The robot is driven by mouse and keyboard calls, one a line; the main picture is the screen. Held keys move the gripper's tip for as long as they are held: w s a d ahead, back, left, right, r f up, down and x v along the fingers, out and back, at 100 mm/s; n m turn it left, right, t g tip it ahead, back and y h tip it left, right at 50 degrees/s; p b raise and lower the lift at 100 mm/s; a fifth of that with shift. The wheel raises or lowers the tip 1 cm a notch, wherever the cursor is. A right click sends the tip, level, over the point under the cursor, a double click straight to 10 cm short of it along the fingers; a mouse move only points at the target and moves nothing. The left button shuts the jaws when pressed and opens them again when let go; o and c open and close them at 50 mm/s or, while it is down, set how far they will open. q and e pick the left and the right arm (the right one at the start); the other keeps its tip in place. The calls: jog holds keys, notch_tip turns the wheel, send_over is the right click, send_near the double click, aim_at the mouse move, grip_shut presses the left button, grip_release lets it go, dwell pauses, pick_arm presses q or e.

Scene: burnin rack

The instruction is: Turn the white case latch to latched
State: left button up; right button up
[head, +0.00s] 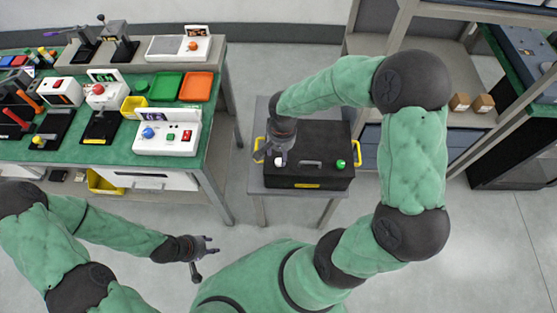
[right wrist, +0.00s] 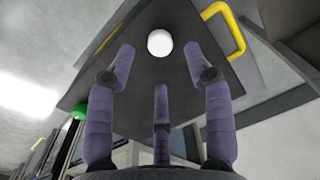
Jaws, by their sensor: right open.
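The black case (head: 318,140) rests on a small grey table, with a white case latch (head: 280,161) and a green latch (head: 341,163) on its face. My right gripper (head: 268,154) is over the left part of the case, close to the white latch. In the right wrist view its three fingers (right wrist: 158,62) are spread and empty. The white latch (right wrist: 160,43) shows as a round white cap just beyond the fingertips, with a gap visible around it. How far the latch is turned cannot be told. My left gripper (head: 206,255) hangs open and empty over the floor.
Yellow handles (head: 357,153) stick out at the case's sides. A green-topped workbench (head: 180,125) with a white button panel (head: 167,138) stands to the left. Shelves with small boxes (head: 470,102) stand at right. The floor between bench and case table is clear.

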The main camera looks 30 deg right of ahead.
aim_at(279, 161)
jog(key=shift+f+b, duration=0.65)
jog(key=shift+f, duration=1.65)
grip_shut()
